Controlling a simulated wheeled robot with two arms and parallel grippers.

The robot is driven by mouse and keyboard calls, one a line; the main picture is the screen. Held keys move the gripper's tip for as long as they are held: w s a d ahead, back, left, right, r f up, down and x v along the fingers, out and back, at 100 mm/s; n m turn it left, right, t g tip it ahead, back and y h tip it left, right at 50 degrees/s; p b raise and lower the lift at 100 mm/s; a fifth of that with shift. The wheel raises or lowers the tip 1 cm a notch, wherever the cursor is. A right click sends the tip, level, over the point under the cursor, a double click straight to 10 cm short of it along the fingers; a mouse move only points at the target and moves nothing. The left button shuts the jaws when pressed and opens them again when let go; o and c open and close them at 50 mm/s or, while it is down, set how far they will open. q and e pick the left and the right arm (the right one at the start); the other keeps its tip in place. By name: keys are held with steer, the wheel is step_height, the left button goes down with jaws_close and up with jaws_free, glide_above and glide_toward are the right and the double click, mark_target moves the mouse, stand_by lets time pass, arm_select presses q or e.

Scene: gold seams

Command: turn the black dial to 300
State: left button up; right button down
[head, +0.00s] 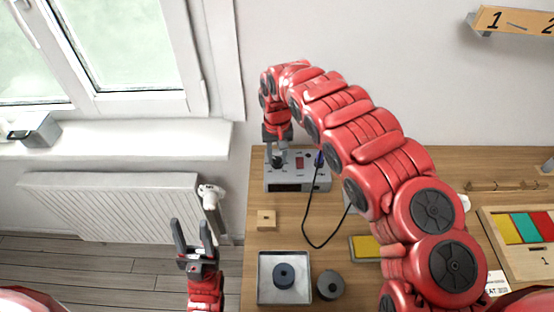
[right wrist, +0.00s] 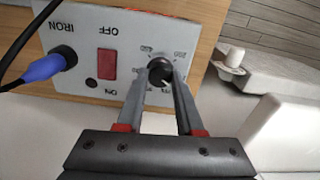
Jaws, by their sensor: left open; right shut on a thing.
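The black dial (right wrist: 159,70) is on the light front panel of a grey station box (head: 296,183), which stands at the back left of the table. My right gripper (right wrist: 161,76) is shut on the dial, one finger on each side. A white mark shows at the dial's lower right edge in the right wrist view. The scale figures around it appear upside down and are too small to read surely. In the head view my right gripper (head: 277,158) reaches down at the box and hides the dial. My left gripper (head: 192,240) is open and empty, left of the table.
A red switch (right wrist: 107,65) and a blue plug (right wrist: 47,68) with a black cable are beside the dial. A wooden block (head: 266,219), a metal tray (head: 264,292), a dark round container (head: 330,284) and a yellow sponge (head: 366,246) lie nearer on the table.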

steer(key=m, duration=0.2)
steer(key=shift+m+b, duration=0.3)
steer(key=shift+b, duration=0.05)
steer(key=shift+r+m, duration=0.1)
steer(key=shift+m, duration=1.5)
steer(key=c, duration=0.5)
jaws_free()
steer(key=shift+c, duration=0.2)
steer(key=shift+p, duration=0.3)
